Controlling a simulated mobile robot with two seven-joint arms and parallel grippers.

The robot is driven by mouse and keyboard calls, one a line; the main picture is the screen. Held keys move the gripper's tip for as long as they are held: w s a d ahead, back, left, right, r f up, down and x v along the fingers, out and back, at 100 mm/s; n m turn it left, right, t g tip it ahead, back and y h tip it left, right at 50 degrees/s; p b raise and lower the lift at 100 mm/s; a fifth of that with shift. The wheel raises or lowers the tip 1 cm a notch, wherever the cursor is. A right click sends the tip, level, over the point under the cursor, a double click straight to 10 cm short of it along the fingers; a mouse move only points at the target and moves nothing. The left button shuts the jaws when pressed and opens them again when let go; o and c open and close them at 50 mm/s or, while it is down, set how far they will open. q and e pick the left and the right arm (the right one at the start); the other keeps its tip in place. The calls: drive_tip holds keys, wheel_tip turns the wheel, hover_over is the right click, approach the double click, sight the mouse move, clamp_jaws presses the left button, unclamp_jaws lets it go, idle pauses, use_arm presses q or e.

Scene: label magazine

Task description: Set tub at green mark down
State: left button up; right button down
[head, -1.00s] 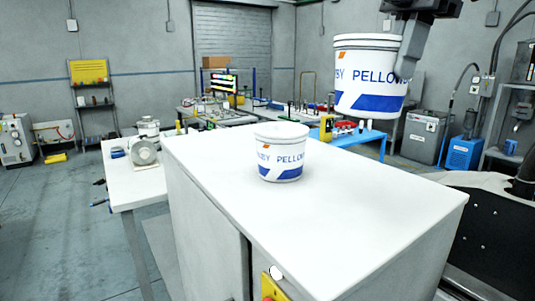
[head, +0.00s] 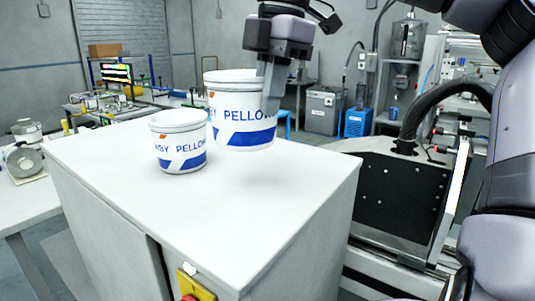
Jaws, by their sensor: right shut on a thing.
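My right gripper (head: 275,82) is shut on the right wall of a white tub (head: 228,122) with a blue band and blue "PELLOW" lettering. This tub hangs upright over the white cabinet top (head: 270,200), apart from it, with a faint shadow below. I see no green mark on the visible cabinet top. My left gripper is not in view.
The front and right of the cabinet top are clear. A yellow switch box with a red button (head: 196,284) is on the cabinet's front. A dark machine (head: 385,200) stands at the right, and a white side table (head: 22,202) at the left.

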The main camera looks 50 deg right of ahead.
wheel_tip(320, 180, down, 10)
drive_tip(key=shift+r, duration=0.2)
drive_tip(key=shift+f, duration=0.1)
drive_tip(key=c, duration=1.3)
unclamp_jaws()
drive_tip(key=shift+o, duration=0.2)
wheel_tip(320, 180, up, 12)
drive_tip(key=s+d, duration=0.1)
drive_tip(key=shift+s+d, duration=0.15)
drive_tip(key=shift+s, duration=0.05)
